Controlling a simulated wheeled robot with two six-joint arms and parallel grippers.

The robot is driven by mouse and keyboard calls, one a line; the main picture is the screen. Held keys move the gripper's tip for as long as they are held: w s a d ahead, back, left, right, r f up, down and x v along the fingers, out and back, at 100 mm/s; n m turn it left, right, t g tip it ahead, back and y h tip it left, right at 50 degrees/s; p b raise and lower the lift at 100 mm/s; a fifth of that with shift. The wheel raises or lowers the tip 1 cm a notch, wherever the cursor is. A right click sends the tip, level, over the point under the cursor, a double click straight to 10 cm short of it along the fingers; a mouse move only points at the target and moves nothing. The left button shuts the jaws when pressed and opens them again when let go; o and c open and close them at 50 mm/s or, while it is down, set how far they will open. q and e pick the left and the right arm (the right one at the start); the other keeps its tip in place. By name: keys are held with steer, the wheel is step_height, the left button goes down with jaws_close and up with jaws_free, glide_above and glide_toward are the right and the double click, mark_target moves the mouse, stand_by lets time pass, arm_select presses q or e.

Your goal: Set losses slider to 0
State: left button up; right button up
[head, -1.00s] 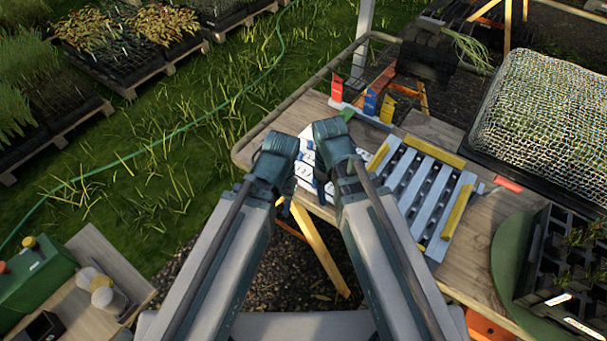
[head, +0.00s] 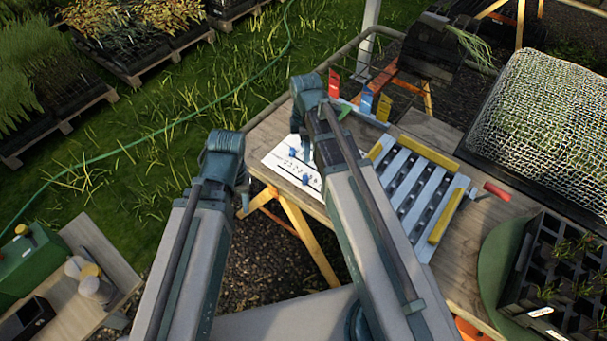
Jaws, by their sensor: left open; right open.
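A white panel (head: 277,167) with dark markings lies at the left edge of the wooden table. Small blue slider knobs show on it, one nearer the back (head: 292,152) and one nearer the front (head: 305,180). The labels are too small to read, so I cannot tell which is the losses slider. My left gripper (head: 243,207) is open, to the left of the panel and apart from it, mostly hidden by its wrist. My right gripper (head: 307,148) is open and points down over the panel's right part. My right arm hides that part, and I cannot tell whether the gripper touches a knob.
A grey slatted rack (head: 413,183) with yellow bars lies right of the panel. Red, blue and yellow upright pieces (head: 370,101) stand behind. A red-handled tool (head: 497,191), a black cell tray (head: 560,265) and a mesh-covered tray (head: 545,125) are further right.

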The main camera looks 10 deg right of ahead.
mark_target(305, 177)
step_height(305, 177, down, 14)
steer(key=b, duration=1.3)
steer(key=shift+r, duration=0.25)
jaws_close()
stand_by(0.5)
